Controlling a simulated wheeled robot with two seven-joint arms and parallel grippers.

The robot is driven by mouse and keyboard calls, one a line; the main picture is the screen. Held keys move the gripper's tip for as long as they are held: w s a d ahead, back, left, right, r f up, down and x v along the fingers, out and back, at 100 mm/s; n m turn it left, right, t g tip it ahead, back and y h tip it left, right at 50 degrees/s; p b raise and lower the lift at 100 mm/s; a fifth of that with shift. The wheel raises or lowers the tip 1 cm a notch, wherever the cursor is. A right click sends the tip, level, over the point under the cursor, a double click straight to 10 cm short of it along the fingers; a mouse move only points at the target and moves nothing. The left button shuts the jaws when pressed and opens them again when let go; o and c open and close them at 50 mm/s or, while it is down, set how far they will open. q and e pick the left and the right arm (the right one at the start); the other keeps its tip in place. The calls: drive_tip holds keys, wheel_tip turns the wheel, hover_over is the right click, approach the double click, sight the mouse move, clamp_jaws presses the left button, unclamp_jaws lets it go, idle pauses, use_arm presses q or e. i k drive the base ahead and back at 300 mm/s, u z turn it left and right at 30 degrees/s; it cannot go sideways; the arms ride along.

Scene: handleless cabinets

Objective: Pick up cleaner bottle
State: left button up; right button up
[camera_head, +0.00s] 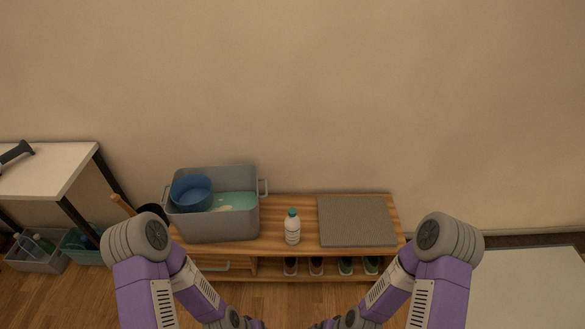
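A cleaner bottle (292,227), white with a teal cap and a pale label, stands upright on the wooden bench (275,244). It is between the grey bin and the grey flat pad. My two arms come in from the lower left and lower right and angle inward toward the bottom middle. Both grippers lie at or below the bottom edge of the picture, so their fingers do not show. Nothing touches the bottle.
A grey bin (212,228) holding a blue bowl (191,191) and teal contents stands left of the bottle. A grey pad (356,221) lies to the right. Shoes (345,266) sit on the shelf below. A white table (45,170) and small bins (38,262) are at left.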

sight(291, 224)
drive_tip(key=u, duration=0.3)
drive_tip(key=k, duration=0.45)
drive_tip(key=u, duration=0.85)
drive_tip(key=i, duration=1.1)
drive_tip(key=z, duration=1.4)
drive_tip(key=i, duration=0.4)
drive_tip(key=z, duration=0.35)
